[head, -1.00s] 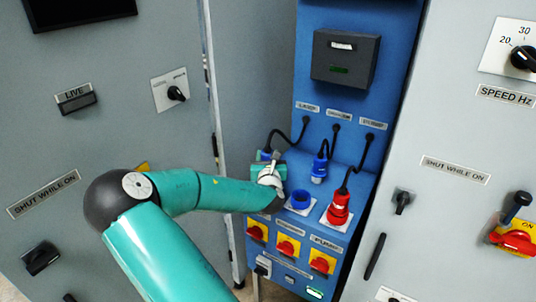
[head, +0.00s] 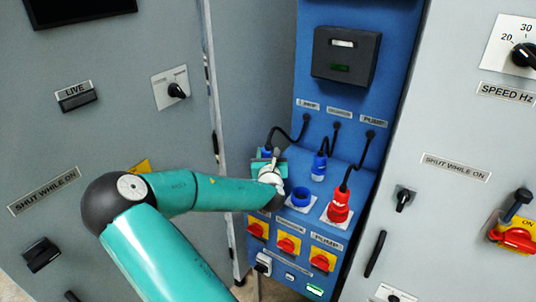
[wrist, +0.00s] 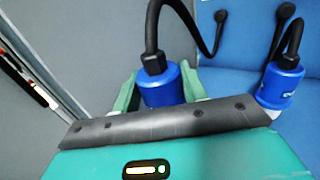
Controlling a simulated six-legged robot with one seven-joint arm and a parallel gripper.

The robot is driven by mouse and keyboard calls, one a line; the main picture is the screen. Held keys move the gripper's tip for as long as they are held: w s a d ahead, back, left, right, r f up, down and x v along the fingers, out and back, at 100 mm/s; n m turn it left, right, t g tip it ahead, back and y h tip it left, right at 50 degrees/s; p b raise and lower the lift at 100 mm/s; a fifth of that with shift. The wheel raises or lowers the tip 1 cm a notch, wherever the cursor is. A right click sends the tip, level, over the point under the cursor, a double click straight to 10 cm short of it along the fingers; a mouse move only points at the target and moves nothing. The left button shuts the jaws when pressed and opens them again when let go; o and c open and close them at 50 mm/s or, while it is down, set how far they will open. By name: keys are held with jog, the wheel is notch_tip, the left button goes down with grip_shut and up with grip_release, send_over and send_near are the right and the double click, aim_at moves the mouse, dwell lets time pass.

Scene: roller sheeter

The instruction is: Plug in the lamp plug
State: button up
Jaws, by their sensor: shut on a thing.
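The lamp plug is a blue cylinder with a black cable, seen in the wrist view (wrist: 163,86) between my gripper's (wrist: 158,90) two green fingers. My gripper is shut on it. In the head view the plug's blue top (head: 266,152) shows just above my gripper (head: 268,164), at the left of the blue panel below the leftmost label. Its lower end is hidden by my gripper and wrist. An empty-looking blue socket (head: 301,197) sits to the right of my gripper. Whether another socket lies under my gripper is hidden.
A second blue plug (head: 318,168) hangs by its cable close to the right of my gripper. A red plug (head: 339,206) stands in a socket farther right. Red-and-yellow rotary switches (head: 288,245) line the panel below. Grey cabinets (head: 455,100) flank the panel.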

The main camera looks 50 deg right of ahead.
jog(key=shift+f, duration=2.65)
jog(key=o, duration=1.2)
jog(key=shift+o, duration=0.2)
jog(key=shift+a, duration=0.1)
